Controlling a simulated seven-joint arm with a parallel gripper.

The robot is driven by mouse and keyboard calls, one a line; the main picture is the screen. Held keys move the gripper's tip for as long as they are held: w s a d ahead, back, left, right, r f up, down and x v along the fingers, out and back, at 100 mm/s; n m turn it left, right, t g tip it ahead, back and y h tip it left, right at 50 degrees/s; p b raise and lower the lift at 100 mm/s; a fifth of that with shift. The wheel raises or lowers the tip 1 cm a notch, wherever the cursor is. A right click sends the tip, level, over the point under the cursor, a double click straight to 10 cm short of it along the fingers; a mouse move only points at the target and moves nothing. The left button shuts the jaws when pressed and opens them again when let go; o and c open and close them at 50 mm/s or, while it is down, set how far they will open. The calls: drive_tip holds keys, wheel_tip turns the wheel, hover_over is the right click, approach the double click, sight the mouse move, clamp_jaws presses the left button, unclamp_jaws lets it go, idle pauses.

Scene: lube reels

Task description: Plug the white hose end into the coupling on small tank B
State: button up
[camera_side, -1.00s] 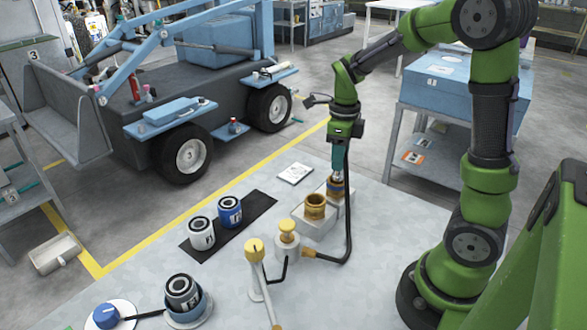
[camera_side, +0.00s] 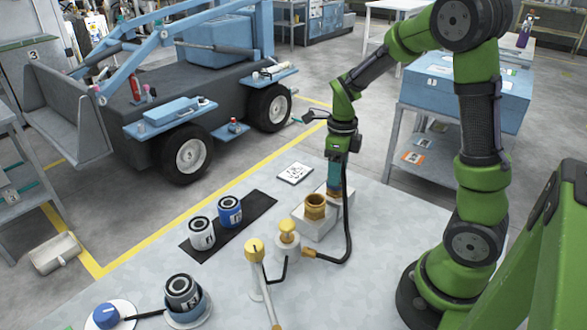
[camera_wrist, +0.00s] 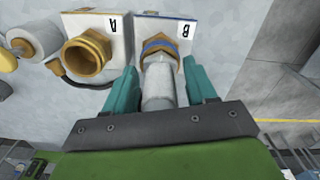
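My gripper (camera_side: 335,186) points down over small tank B at the back of the pair. In the wrist view its two teal fingers (camera_wrist: 160,72) stand on either side of the white hose end (camera_wrist: 158,90) and hold it. The hose end lines up with the coupling with a blue ring (camera_wrist: 159,44) on the tank marked B (camera_wrist: 180,27). Its tip meets the ring; how deep it sits I cannot tell. In the side view the fingers hide most of the hose end, just above the brass coupling (camera_side: 333,192). A black hose (camera_side: 348,225) hangs from it.
Tank A's open brass coupling (camera_side: 315,206) stands close beside, also in the wrist view (camera_wrist: 87,52). White and blue filters (camera_side: 230,211) sit on a black mat.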

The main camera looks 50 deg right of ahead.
drive_tip(key=shift+r, duration=0.15)
wheel_tip(320, 180, up, 11)
drive_tip(key=shift+r, duration=0.45)
drive_tip(key=shift+s+a+r+n, duration=0.2)
drive_tip(key=shift+a+n, duration=0.15)
drive_tip(key=shift+n, duration=0.15)
drive_tip(key=s+a+r+n+t+y, duration=0.1)
drive_tip(key=s+a+n+t, duration=0.2)
drive_tip(key=a+n, duration=0.4)
drive_tip(key=s+a+r+n+t+y, duration=0.1)
drive_tip(key=s+a+n+t, duration=0.3)
drive_tip(key=n, duration=1.7)
drive_tip(key=s+a, duration=0.1)
drive_tip(key=a, duration=0.3)
drive_tip(key=shift+r, duration=0.15)
